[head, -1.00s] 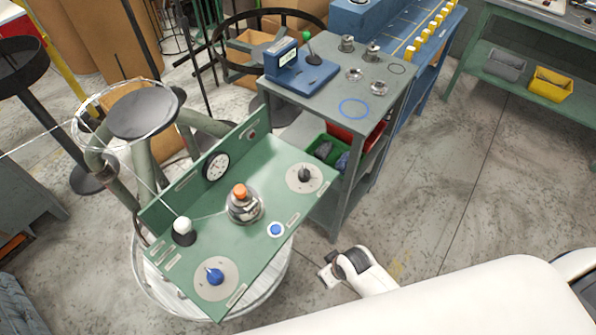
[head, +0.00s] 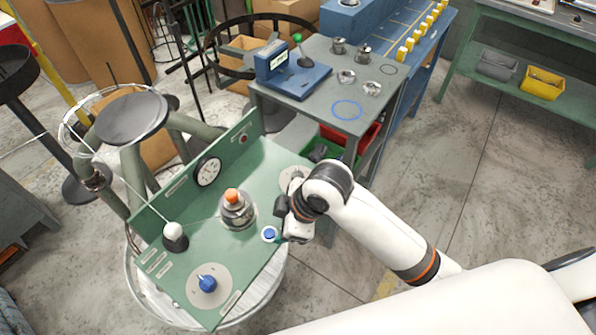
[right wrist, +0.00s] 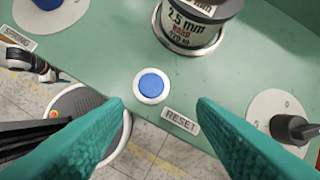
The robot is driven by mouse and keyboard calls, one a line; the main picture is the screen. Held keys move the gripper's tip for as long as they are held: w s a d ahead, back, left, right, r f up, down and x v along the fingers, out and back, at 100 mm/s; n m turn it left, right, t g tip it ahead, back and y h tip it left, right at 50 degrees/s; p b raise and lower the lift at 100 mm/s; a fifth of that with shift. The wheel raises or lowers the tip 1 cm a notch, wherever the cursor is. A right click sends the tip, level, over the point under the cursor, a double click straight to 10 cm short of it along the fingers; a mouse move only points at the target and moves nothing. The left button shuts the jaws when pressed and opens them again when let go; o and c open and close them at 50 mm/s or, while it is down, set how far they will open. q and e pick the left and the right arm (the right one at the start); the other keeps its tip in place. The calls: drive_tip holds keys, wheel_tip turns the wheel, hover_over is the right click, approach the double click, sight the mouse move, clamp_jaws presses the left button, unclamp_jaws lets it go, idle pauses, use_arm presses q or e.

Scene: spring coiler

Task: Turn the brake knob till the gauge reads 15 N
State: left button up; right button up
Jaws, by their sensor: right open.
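The green panel (head: 215,265) carries a round gauge (head: 208,171) on its back wall; the needle is too small to read. A blue knob (head: 208,283) sits on a pale dial at the front left. A black knob (right wrist: 292,128) on another dial shows in the right wrist view; in the head view my arm mostly covers it. I cannot tell from the labels which is the brake knob. My right gripper (head: 283,232) is open and empty over the panel's right front edge. In the right wrist view its teal fingers (right wrist: 160,130) frame the RESET label, close to the blue button (right wrist: 151,85).
A white-balled lever (head: 174,235) is at the left. The grey cart (head: 320,103) behind holds a blue device (head: 290,75) and small metal parts. Open floor lies to the right.

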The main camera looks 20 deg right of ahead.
sight(298, 173)
drive_tip(key=w+r+n, duration=0.1)
drive_tip(key=w, duration=0.1)
drive_tip(key=w+r+n+h, duration=0.1)
drive_tip(key=w+n, duration=0.1)
drive_tip(key=w+r+n+g, duration=0.1)
drive_tip(key=w+n, duration=0.1)
drive_tip(key=shift+d+r, duration=0.3)
drive_tip(key=shift+d, duration=0.1)
drive_tip(key=w+d+r+n+g+h, duration=0.1)
drive_tip(key=w+d+r+n+h, duration=0.25)
drive_tip(key=w+d+r, duration=0.3)
drive_tip(key=shift+y, duration=0.35)
wheel_tip(298, 173, down, 12)
drive_tip(key=shift+w+a+p, duration=0.15)
drive_tip(key=shift+p, duration=0.35)
drive_tip(key=shift+c, duration=0.2)
drive_tip(key=c, duration=0.9)
